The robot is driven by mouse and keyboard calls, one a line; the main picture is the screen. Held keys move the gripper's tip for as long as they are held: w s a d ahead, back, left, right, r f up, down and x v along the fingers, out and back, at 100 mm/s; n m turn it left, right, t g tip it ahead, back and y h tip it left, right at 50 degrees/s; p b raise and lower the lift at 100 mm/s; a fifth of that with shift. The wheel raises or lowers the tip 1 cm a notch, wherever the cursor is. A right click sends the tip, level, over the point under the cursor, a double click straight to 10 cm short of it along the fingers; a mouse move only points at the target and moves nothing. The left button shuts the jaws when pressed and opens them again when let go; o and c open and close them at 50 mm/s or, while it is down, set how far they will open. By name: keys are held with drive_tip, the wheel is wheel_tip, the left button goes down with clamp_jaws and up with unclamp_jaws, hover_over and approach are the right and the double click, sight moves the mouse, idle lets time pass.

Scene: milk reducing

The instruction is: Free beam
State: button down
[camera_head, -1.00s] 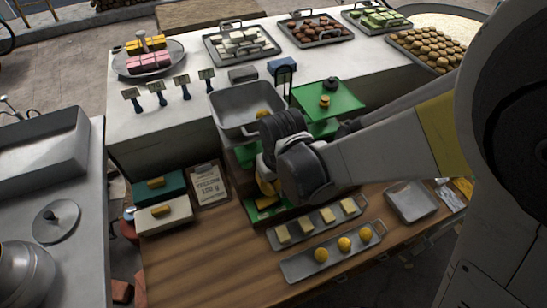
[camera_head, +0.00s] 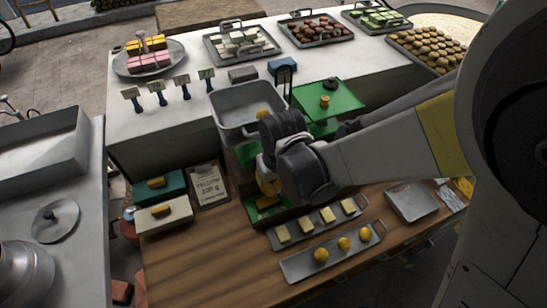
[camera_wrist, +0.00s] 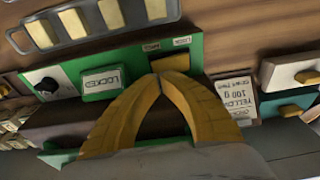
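The balance stands in the middle of the head view, with a steel tub (camera_head: 247,103) on its left side and a green plate (camera_head: 340,95) on its right. A small yellow piece (camera_head: 325,102) sits on that plate. The gripper also shows in the head view (camera_head: 268,190). The beam is hidden.
A tray of pale blocks (camera_head: 317,221) and a tray of yellow balls (camera_head: 333,253) lie in front of the balance. A card (camera_head: 209,184) reading "YELLOW 100 g" and two small boxes, teal (camera_head: 158,187) and white (camera_head: 163,213), stand left. Bare wood is at front left.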

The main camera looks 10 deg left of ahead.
sight(274, 196)
drive_tip(key=shift+f+b, duration=1.8)
drive_tip(key=shift+f, duration=0.2)
idle(0.7)
drive_tip(key=shift+r, duration=0.15)
drive_tip(key=shift+r+p, duration=2.55)
drive_tip(key=shift+r, duration=0.9)
drive_tip(key=shift+w+d+b, duration=0.1)
drive_tip(key=shift+d+b, duration=0.2)
drive_tip(key=shift+d, duration=0.05)
drive_tip(key=s+d+r+m+t+b, duration=0.1)
drive_tip(key=d+b, duration=0.5)
drive_tip(key=d, duration=0.6)
drive_tip(key=s+d+r+m+t+h+b, duration=0.1)
drive_tip(key=s+d+m+t+b, duration=0.3)
drive_tip(key=d, duration=0.8)
drive_tip(key=shift+s+d+r+m+t+b, duration=0.3)
drive_tip(key=shift+d+r+m+b, duration=0.15)
drive_tip(key=shift+m+b, duration=0.35)
